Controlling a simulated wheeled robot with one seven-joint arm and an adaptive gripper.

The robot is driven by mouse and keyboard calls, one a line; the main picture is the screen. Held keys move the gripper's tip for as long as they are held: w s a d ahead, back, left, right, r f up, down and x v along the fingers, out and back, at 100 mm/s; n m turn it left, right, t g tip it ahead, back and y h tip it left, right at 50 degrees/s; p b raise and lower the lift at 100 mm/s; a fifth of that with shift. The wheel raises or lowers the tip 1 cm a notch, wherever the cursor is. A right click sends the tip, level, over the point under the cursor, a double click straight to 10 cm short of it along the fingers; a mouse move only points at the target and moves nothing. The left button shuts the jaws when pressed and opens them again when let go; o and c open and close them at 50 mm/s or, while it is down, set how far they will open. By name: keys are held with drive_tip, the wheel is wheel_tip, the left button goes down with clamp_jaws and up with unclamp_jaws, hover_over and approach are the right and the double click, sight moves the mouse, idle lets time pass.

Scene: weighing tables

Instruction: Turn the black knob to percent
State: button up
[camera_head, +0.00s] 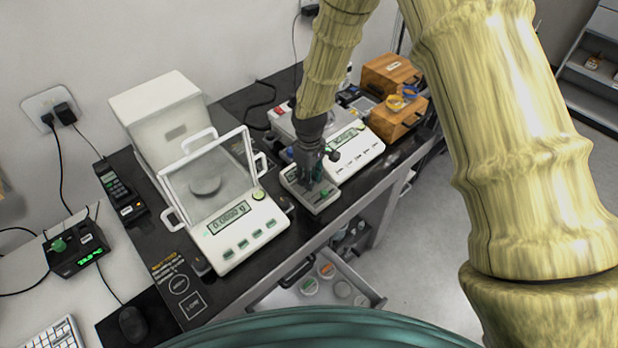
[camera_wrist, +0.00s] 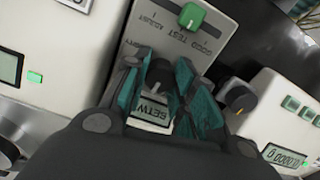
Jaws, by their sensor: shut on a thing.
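The small pale control box (camera_head: 326,203) stands on the black bench between the two balances, below my gripper (camera_head: 312,170). In the wrist view my gripper (camera_wrist: 162,64) has its teal fingers on either side of the black knob (camera_wrist: 158,76) and is shut on it. The fingers hide most of the knob, so I cannot read its pointer or the percent mark. A green knob (camera_wrist: 192,15) sits further along the same panel, beside printed words. A small display (camera_wrist: 151,110) close to the black knob seems to read "SETW".
A balance with a glass shield (camera_head: 208,178) stands left of the box. Another balance (camera_head: 362,150) is close on the right, with a dark side knob (camera_wrist: 240,97). Wooden boxes (camera_head: 393,75) are behind it. An open drawer (camera_head: 318,289) juts out below the bench.

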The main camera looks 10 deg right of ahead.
drive_tip(key=m, duration=0.5)
drive_tip(key=shift+m, duration=0.4)
idle(0.4)
drive_tip(key=o, duration=0.8)
drive_tip(key=shift+c, duration=0.2)
wheel_tip(320, 180, up, 12)
drive_tip(key=shift+s, duration=0.1)
idle(0.4)
